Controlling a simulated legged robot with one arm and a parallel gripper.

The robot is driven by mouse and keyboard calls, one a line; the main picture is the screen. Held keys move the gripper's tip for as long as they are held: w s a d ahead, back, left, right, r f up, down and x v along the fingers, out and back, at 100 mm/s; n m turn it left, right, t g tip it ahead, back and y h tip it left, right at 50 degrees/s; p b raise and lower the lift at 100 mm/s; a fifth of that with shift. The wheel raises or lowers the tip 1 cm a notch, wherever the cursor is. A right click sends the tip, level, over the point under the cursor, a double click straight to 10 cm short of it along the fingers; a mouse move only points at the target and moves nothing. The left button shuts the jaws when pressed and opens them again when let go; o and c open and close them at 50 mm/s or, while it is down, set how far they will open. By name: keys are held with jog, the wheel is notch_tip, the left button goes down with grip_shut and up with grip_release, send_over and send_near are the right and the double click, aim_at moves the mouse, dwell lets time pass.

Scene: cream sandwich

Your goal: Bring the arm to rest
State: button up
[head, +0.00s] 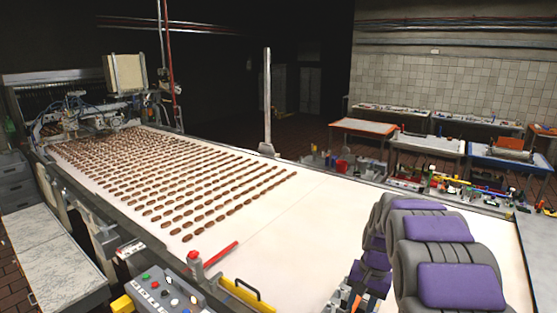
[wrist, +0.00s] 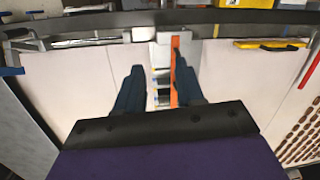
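My arm, grey with purple pads (head: 455,285), is folded at the lower right of the head view, over the near right part of the conveyor. My gripper (wrist: 157,72) shows in the wrist view as two dark blue fingers spread apart. It is open, and nothing appears to be gripped. An orange strip (wrist: 174,72) and grey metal parts show in the gap between the fingers; how far below them these lie I cannot tell. In the head view my fingers cannot be made out clearly.
The white conveyor (head: 330,215) carries rows of brown biscuits (head: 170,185); its right part is bare. A control panel (head: 165,295) with buttons, a red bar (head: 222,258) and a yellow handle (head: 240,293) line the near edge. Worktables (head: 428,145) stand at the back right.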

jog(key=s+a+f+n+b, duration=0.1)
jog(key=s+b, duration=0.3)
jog(key=s, duration=0.8)
jog(key=s+a+f+n+g+h+b, duration=0.1)
jog(key=s+a+f+n+b, duration=0.1)
jog(key=s, duration=1)
jog(key=s+a+f+n+b, duration=0.2)
jog(key=s+a+f+b, duration=0.2)
jog(key=s, duration=0.8)
jog(key=shift+s+f+h+b, duration=0.3)
jog(key=shift+f+b, duration=0.45)
jog(key=shift+b, duration=0.3)
jog(key=shift+w, duration=0.1)
